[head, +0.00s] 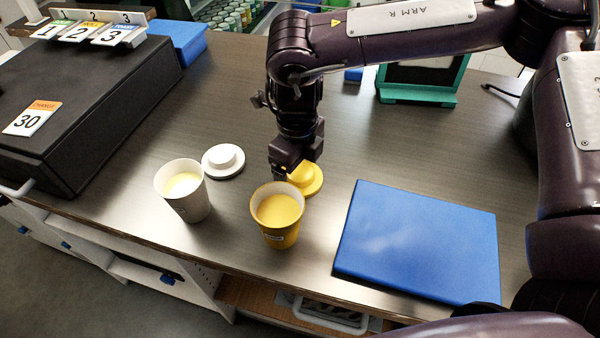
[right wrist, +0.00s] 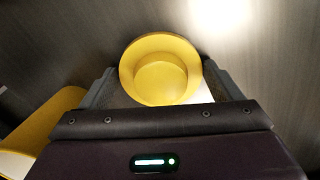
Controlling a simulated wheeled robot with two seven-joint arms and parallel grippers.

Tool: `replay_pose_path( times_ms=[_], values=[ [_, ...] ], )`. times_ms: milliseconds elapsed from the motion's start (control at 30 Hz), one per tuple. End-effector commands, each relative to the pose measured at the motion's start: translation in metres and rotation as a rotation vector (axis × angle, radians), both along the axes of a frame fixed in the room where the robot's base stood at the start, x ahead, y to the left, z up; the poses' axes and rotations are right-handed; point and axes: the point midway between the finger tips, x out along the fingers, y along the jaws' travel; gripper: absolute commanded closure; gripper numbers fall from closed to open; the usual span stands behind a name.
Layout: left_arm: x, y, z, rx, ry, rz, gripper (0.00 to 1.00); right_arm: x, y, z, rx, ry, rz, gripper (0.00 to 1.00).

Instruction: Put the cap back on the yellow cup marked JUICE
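The yellow cup (head: 277,237) stands upright and uncapped on the counter, with yellow liquid inside and a small label on its front. Part of a yellow object, likely the cup, shows at the lower left of the right wrist view (right wrist: 48,118). The yellow cap (head: 313,182) lies flat just behind the cup, knob up; it also shows in the right wrist view (right wrist: 160,70). My right gripper (head: 293,168) points down over the cap, hiding part of it. Its fingers are spread with the cap visible between them. I cannot tell whether they touch it. My left gripper is out of view.
A white cup (head: 190,202) with pale liquid stands left of the yellow cup, a white cap (head: 223,160) behind it. A blue panel (head: 420,245) lies at right. A black box (head: 85,100) fills the left. A green-framed stand (head: 420,92) is at the back.

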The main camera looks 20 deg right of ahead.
Motion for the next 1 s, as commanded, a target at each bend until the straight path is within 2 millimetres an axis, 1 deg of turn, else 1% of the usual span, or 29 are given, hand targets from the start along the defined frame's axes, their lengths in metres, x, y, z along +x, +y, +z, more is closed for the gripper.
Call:
replay_pose_path(
  times_ms=[33, 133, 167, 400, 567, 667, 767, 867, 933, 1000],
  values=[
    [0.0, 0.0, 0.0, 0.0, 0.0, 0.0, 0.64, 0.0, 0.0, 0.0, 0.0, 0.0, 0.0, 0.22],
    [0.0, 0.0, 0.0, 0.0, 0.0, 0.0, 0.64, 0.0, 0.0, 0.0, 0.0, 0.0, 0.0, 0.35],
    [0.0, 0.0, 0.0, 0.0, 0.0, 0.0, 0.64, 0.0, 0.0, 0.0, 0.0, 0.0, 0.0, 0.37],
    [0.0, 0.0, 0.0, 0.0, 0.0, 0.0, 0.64, 0.0, 0.0, 0.001, -0.001, -0.001, 0.0, 0.37],
    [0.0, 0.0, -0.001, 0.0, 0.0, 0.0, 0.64, 0.001, 0.0, 0.011, 0.0, -0.003, 0.0, 0.37],
    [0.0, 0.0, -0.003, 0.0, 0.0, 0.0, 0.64, 0.001, 0.0, 0.024, 0.002, -0.004, 0.0, 0.37],
    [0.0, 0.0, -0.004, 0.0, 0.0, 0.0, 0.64, 0.002, 0.001, 0.045, 0.002, -0.006, 0.0, 0.37],
    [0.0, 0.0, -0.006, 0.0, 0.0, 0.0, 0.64, 0.002, 0.001, 0.072, 0.002, -0.007, -0.001, 0.37],
    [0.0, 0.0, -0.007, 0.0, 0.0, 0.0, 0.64, 0.001, 0.001, 0.094, 0.002, -0.007, -0.001, 0.37],
    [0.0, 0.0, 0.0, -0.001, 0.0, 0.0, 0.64, 0.001, 0.0, 0.119, -0.001, -0.01, 0.0, 0.37]
  ],
)
